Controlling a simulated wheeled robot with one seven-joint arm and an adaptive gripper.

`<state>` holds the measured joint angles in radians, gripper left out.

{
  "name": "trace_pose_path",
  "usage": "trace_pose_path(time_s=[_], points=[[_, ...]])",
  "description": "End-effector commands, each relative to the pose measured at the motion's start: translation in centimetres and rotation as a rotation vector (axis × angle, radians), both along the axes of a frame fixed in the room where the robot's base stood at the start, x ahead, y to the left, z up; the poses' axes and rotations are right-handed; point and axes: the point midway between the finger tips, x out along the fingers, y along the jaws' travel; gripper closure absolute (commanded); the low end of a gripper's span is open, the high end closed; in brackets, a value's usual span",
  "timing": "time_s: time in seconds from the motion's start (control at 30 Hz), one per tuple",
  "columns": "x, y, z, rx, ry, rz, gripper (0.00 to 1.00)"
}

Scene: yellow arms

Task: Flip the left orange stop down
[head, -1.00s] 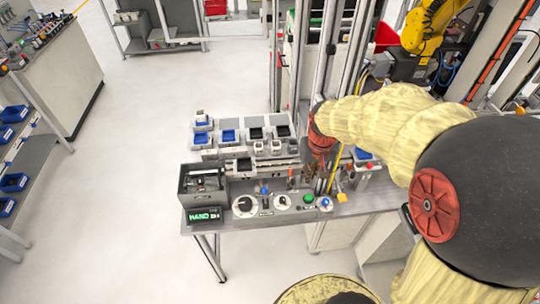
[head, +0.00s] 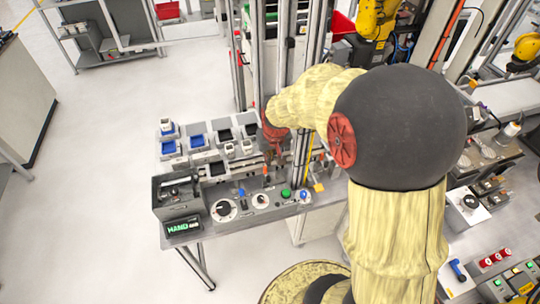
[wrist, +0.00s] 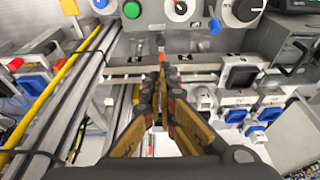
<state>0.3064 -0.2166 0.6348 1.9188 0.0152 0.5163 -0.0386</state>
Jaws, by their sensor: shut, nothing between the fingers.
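A small orange piece (wrist: 162,57), which looks like a stop, shows just beyond my fingertips in the wrist view, at the near rail of the station. My gripper (wrist: 163,72) is shut and empty, its fingertips close together by this piece. I cannot tell whether they touch it, or whether it is flipped up or down. In the head view a small orange upright piece (head: 265,169) stands by the rail below my red wrist part. The fingers are hard to make out there. A second stop cannot be told apart clearly.
The control panel (head: 262,201) with knobs and a green button (head: 286,193) lies along the table's front. Blue and black trays (head: 197,141) stand behind the rail. A metal post and a yellow cable (wrist: 45,100) are close beside my gripper.

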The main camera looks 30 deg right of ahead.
Motion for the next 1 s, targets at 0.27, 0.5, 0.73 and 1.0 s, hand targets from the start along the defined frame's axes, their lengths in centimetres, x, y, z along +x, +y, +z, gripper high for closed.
trace_pose_path(time_s=[0.27,0.5,0.73,1.0], points=[[1.4,-0.4,-5.5,0.001,0.005,0.000,1.00],[1.5,-0.4,-8.5,0.001,0.002,0.000,1.00],[1.5,-0.4,-9.4,0.000,0.001,0.000,1.00],[1.5,-0.4,-9.4,0.000,0.001,0.000,1.00]])
